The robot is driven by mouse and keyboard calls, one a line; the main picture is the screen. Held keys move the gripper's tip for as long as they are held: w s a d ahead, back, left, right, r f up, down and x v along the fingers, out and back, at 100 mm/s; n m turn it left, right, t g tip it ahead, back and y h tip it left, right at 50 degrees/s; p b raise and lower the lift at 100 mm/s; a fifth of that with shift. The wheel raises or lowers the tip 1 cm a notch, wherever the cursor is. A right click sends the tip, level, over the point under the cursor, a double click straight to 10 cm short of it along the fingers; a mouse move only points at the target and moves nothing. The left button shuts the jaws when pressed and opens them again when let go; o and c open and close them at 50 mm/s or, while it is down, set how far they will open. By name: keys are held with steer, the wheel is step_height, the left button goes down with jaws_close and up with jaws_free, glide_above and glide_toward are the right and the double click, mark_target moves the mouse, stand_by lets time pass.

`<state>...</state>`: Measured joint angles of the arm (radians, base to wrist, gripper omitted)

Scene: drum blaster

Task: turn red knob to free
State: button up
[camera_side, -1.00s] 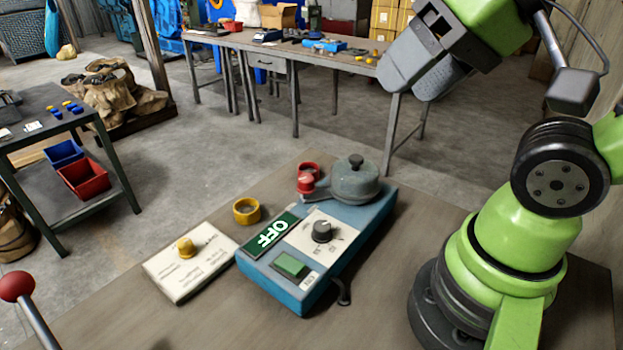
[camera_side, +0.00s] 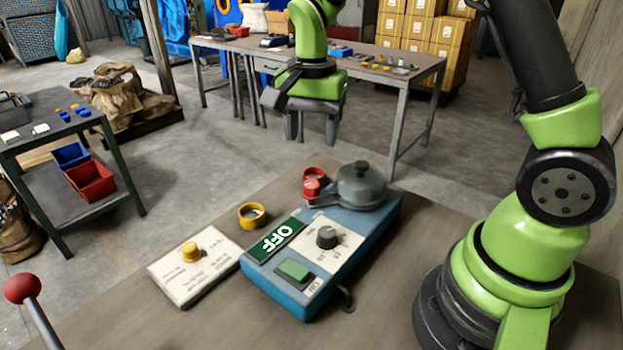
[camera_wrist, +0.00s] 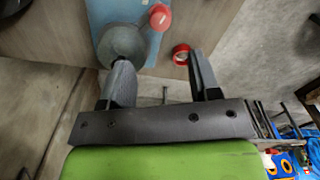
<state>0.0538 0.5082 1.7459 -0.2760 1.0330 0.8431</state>
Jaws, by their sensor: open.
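The red knob (camera_side: 312,187) sits at the back left end of the blue drum blaster (camera_side: 283,293), beside its round grey lid (camera_side: 361,185). In the wrist view the red knob (camera_wrist: 160,17) is near the top, beyond the fingers. A red ring (camera_wrist: 181,54) lies just off the machine, close behind the knob in the side view. My gripper (camera_side: 311,138) is open and empty, pointing down above and behind the machine. In the wrist view its two fingers (camera_wrist: 160,82) are spread, with the grey lid beyond the left one. The knob's marking cannot be read.
A green OFF sign (camera_side: 275,241), a black dial (camera_side: 326,237) and a green button (camera_side: 293,270) are on the machine. A yellow ring (camera_side: 251,215) and a white panel with a yellow knob (camera_side: 190,252) lie to the left. A red ball-topped lever (camera_side: 22,287) stands front left.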

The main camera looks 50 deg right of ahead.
mark_target(312, 183)
step_height(312, 183, down, 10)
stand_by(0.5)
steer(key=c, duration=0.9)
